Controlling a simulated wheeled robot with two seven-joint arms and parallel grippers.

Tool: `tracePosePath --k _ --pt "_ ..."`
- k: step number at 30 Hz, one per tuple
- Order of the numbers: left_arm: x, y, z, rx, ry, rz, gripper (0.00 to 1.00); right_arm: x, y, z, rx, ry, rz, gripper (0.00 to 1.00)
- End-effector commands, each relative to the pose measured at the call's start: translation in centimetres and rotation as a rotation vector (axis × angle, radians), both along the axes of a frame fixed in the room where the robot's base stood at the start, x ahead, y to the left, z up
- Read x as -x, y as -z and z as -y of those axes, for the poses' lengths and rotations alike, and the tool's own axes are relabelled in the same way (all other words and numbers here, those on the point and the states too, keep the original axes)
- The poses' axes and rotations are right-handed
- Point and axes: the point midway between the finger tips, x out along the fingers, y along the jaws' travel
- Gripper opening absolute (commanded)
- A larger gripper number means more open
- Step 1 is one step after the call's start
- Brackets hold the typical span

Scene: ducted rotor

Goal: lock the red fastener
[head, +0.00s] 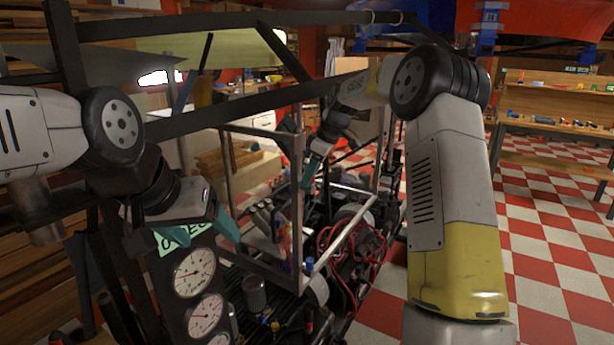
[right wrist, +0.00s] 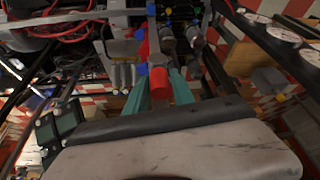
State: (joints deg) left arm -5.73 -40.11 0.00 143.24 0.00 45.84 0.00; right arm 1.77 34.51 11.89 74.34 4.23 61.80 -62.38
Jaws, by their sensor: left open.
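The red fastener (right wrist: 159,84) shows in the right wrist view as a short red cylinder between the two teal fingers. My right gripper (right wrist: 160,78) appears shut on it, with a finger close against each side. In the head view my right gripper (head: 311,170) reaches down into the metal frame, and its fingertips are partly hidden there. I cannot make out the fastener clearly in that view. My left gripper (head: 182,236) is open and empty, with its teal fingers apart above the gauge panel, away from the fastener.
Grey frame bars (head: 297,210) stand close around my right gripper. Red cables (head: 345,250) lie in the machine. Round gauges (head: 194,272) are below my left gripper. Open checkered floor (head: 550,260) is at right.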

Motion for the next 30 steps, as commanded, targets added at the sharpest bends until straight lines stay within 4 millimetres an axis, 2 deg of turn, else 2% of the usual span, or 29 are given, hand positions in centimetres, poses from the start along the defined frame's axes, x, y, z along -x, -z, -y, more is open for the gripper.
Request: tracePosePath --k 1,3,4,30 --pt "0.0 0.0 0.0 0.0 0.0 0.0 0.71 0.0 -0.02 0.01 0.0 0.0 0.0 0.17" --pt "0.0 0.0 0.0 0.0 0.0 0.0 0.71 0.0 -0.03 0.01 0.0 0.0 0.0 0.04" --pt "0.0 0.0 0.0 0.0 0.0 0.0 0.71 0.0 -0.03 0.01 0.0 0.0 0.0 0.0" --pt "0.0 0.0 0.0 0.0 0.0 0.0 0.71 -0.02 -0.09 0.03 0.0 0.0 0.001 0.0"
